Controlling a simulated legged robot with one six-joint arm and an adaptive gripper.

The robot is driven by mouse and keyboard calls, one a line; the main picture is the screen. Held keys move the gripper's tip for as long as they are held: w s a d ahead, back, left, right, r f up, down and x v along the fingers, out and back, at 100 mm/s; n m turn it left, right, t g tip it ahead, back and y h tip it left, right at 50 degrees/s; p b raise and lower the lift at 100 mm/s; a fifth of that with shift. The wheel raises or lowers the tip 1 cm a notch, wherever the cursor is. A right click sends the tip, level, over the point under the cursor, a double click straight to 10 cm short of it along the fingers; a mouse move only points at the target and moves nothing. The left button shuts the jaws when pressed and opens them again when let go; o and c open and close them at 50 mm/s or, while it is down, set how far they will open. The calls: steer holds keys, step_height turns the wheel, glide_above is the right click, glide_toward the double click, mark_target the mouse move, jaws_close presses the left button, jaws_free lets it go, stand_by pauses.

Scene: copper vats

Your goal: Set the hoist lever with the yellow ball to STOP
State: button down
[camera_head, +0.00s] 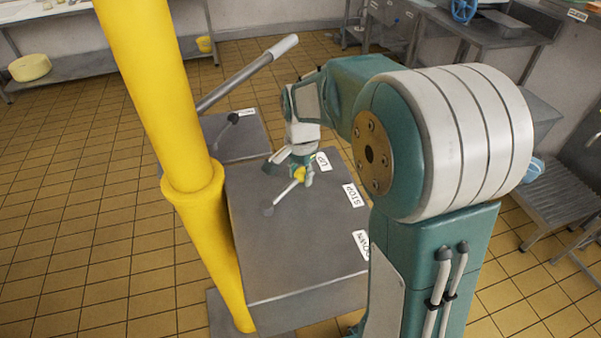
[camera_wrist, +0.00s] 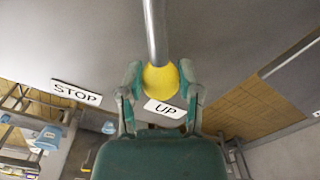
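The hoist lever is a thin grey rod (camera_head: 284,195) with a yellow ball (camera_head: 299,174) on its end, on top of a grey metal box (camera_head: 270,250). Labels UP (camera_head: 322,161), STOP (camera_head: 352,195) and DOWN (camera_head: 362,245) run along the box's right edge. The ball is beside UP. In the wrist view, the yellow ball (camera_wrist: 160,80) sits between the two fingers of my gripper (camera_wrist: 161,78), which appear to touch both its sides. The UP label (camera_wrist: 165,109) is just behind the ball, and STOP (camera_wrist: 76,92) is to the left.
A thick yellow post (camera_head: 150,90) rises at the box's left. A second, lower box (camera_head: 240,138) behind carries a dark-knobbed lever (camera_head: 226,127). A long grey bar (camera_head: 245,74) slants above it. Tiled floor (camera_head: 80,200) is open at left.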

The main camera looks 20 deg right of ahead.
mark_target(319, 203)
steer(key=shift+s+d+m, duration=0.1)
steer(key=shift+d+m, duration=0.1)
steer(key=shift+m, duration=0.1)
steer(key=shift+s+d+m, duration=0.3)
steer(key=shift+s+m, duration=0.2)
steer(key=shift+s+d+m, duration=0.25)
steer(key=shift+s+m, duration=0.25)
steer(key=shift+s+d+m, duration=0.2)
steer(key=shift+s+m, duration=0.3)
steer(key=shift+s+d+m, duration=0.15)
steer(key=shift+s+m, duration=0.7)
steer(key=shift+s+d+m, duration=0.1)
steer(key=shift+s+m, duration=0.7)
steer(key=shift+m, duration=0.05)
steer(key=c, duration=0.7)
jaws_free()
steer(key=o, duration=0.4)
steer(key=shift+d, duration=0.15)
